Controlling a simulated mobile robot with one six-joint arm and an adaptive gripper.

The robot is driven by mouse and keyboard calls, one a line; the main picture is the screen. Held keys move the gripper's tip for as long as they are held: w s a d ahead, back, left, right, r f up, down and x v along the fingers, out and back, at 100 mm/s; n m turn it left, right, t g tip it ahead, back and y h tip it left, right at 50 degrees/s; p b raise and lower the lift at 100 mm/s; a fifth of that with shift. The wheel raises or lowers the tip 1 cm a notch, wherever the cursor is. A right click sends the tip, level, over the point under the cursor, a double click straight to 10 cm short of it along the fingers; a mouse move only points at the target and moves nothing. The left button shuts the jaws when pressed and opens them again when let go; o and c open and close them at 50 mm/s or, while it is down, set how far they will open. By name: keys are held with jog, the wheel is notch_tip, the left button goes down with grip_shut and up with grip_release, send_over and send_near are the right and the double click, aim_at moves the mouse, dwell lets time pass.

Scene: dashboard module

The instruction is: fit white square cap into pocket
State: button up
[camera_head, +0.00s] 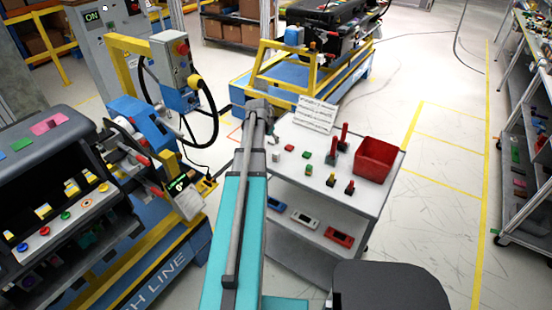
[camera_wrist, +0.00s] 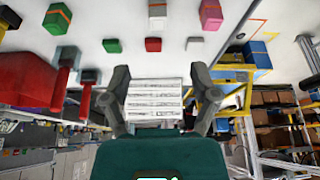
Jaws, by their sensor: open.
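A small white block (camera_wrist: 194,43), which looks like the white square cap, lies on the white cart top in the wrist view. A white block also shows in the head view (camera_head: 290,147). A larger white piece with an orange part (camera_wrist: 157,8) lies at the top edge of the wrist view. My gripper (camera_wrist: 160,70) is open, its fingers spread with nothing held between them. The black dashboard module (camera_head: 75,190) stands at the left with coloured round buttons; I cannot tell which pocket is the cap's.
The cart (camera_head: 372,195) also bears green, red and pink blocks, upright red-handled pieces (camera_head: 343,137), a red bin (camera_head: 376,160) and a white printed sheet (camera_head: 315,115). A blue and yellow machine stands between module and cart. Floor right of the cart is clear.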

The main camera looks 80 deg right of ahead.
aim_at(276, 153)
jog(key=shift+f, duration=0.1)
jog(key=b+x, duration=0.7)
jog(key=shift+d+f, duration=0.1)
jog(key=shift+f, duration=0.05)
jog(key=shift+d+f+b, duration=0.25)
jog(key=shift+f+b, duration=0.25)
dwell(0.6)
jog(key=shift+s+b+x, duration=0.2)
jog(key=shift+b+x, duration=2.2)
jog(key=shift+x, duration=0.2)
jog(key=c, duration=0.9)
